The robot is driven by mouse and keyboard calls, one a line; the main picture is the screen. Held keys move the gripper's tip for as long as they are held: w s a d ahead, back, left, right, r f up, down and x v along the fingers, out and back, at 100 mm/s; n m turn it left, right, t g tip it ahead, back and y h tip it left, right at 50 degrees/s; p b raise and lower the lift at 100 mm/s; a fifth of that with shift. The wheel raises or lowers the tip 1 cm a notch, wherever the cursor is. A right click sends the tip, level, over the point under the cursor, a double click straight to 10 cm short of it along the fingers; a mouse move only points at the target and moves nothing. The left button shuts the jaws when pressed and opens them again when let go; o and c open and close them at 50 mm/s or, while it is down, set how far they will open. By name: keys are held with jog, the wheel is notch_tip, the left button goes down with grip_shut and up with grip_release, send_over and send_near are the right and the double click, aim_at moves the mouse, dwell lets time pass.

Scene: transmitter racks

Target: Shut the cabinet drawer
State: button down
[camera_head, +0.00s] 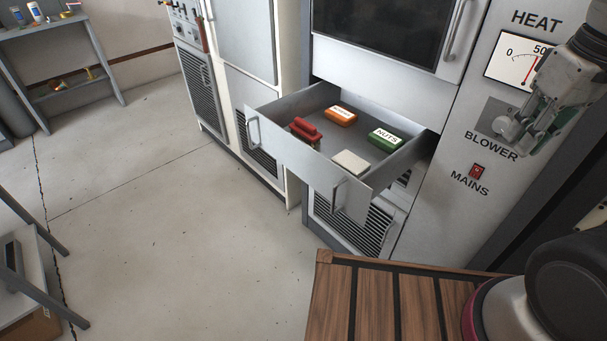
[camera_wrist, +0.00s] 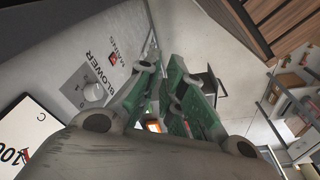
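The cabinet drawer (camera_head: 292,158) is pulled well out of the grey cabinet in the head view. Its front panel has a handle at each end, the left handle (camera_head: 252,130) and the right handle (camera_head: 338,192). My gripper (camera_head: 515,140) is up at the right, in front of the panel marked BLOWER and apart from the drawer. It also shows in the wrist view (camera_wrist: 164,66), where its green-padded fingers look apart with nothing held between them. Part of the drawer's contents shows past the fingers there; most of the drawer is hidden.
The drawer holds a red item (camera_head: 305,130), an orange box (camera_head: 341,116), a green NUTS box (camera_head: 384,139) and a pale block (camera_head: 350,161). A slatted wooden surface (camera_head: 375,300) lies in front at the right. The floor (camera_head: 170,240) left of the drawer is clear.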

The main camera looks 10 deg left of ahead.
jog(key=w+a+f+n+g+h, duration=0.15)
jog(key=a+f+n, duration=0.3)
jog(key=a, duration=0.45)
jog(key=w+a+f+n+h, duration=0.1)
jog(key=a+f+n+h, duration=0.15)
jog(key=a+n, duration=0.45)
jog(key=s+a+f+n+t+h, duration=0.1)
jog(key=s+a+f+n+t, duration=0.4)
jog(key=a, duration=0.6)
jog(key=s+a+f+n+h, duration=0.15)
jog(key=a+f+n, duration=0.25)
jog(key=a+f, duration=0.55)
jog(key=n+t, duration=0.2)
jog(key=n, duration=0.2)
send_near(316, 181)
notch_tip(316, 181, down, 3)
jog(key=w+d, duration=0.1)
jog(key=shift+w+d+f+m, duration=0.25)
jog(key=shift+w+d, duration=0.4)
jog(key=shift+w, duration=0.1)
jog(key=shift+w, duration=0.1)
